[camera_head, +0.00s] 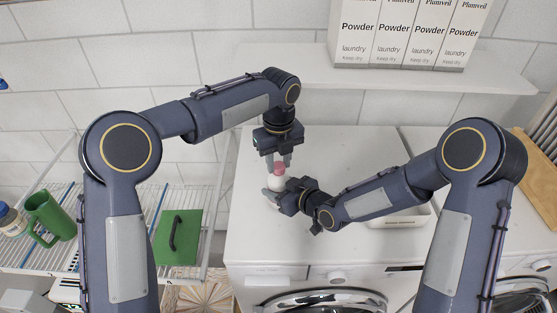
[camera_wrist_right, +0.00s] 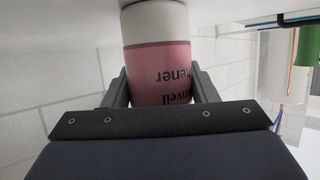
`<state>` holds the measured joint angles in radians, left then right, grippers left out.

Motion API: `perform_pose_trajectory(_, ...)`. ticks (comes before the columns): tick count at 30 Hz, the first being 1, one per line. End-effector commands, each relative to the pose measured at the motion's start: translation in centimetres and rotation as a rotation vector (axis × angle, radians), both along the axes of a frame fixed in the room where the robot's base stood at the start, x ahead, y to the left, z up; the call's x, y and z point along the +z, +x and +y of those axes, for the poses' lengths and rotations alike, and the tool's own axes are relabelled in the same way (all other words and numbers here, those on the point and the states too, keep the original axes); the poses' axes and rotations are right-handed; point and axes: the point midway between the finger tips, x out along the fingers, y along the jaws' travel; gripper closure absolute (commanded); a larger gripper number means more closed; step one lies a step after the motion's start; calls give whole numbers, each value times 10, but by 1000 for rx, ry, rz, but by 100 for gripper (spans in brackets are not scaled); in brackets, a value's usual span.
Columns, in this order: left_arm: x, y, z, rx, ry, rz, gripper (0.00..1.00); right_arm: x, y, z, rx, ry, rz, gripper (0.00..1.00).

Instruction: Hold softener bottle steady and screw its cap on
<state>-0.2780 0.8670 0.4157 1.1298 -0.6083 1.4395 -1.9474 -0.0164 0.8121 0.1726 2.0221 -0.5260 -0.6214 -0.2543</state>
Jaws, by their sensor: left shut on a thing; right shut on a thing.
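The softener bottle (camera_head: 277,183) stands upright on the white machine top, small and white in the head view. In the right wrist view its pink label (camera_wrist_right: 160,72) shows upside down. My right gripper (camera_head: 274,192) is shut around the bottle from the side; its fingers show on both sides of the label in the wrist view (camera_wrist_right: 161,90). The pink cap (camera_head: 279,168) is at the bottle's top. My left gripper (camera_head: 278,161) points down from above and is shut on the cap. I cannot tell whether the cap's threads are engaged.
Several powder boxes (camera_head: 395,35) stand on the wall shelf (camera_head: 290,75) behind. A white tray (camera_head: 398,221) is behind my right forearm. A wire rack at left holds a green jug (camera_head: 48,218) and a green case (camera_head: 178,238). The machine top (camera_head: 330,150) is mostly clear.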

Motion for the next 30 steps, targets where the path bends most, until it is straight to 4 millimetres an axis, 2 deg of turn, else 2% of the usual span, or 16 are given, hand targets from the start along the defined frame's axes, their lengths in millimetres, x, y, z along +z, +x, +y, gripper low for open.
perform_pose_trajectory(3,0,1,0,-316,-1,-1,90,0,-1,0,1,-1,0,100)
perform_pose_trajectory(9,-1,0,0,-735,-1,-1,90,0,-1,0,2,-1,1,100)
perform_pose_trajectory(14,0,1,0,-746,1,-1,90,0,-1,0,2,-1,1,100)
perform_pose_trajectory(15,0,0,0,-745,1,-1,66,0,-1,0,2,-1,1,100)
perform_pose_trajectory(20,0,0,0,-744,1,-1,45,0,-1,0,2,-1,1,100)
perform_pose_trajectory(30,3,0,-1,-743,0,-2,44,0,0,0,1,0,0,100)
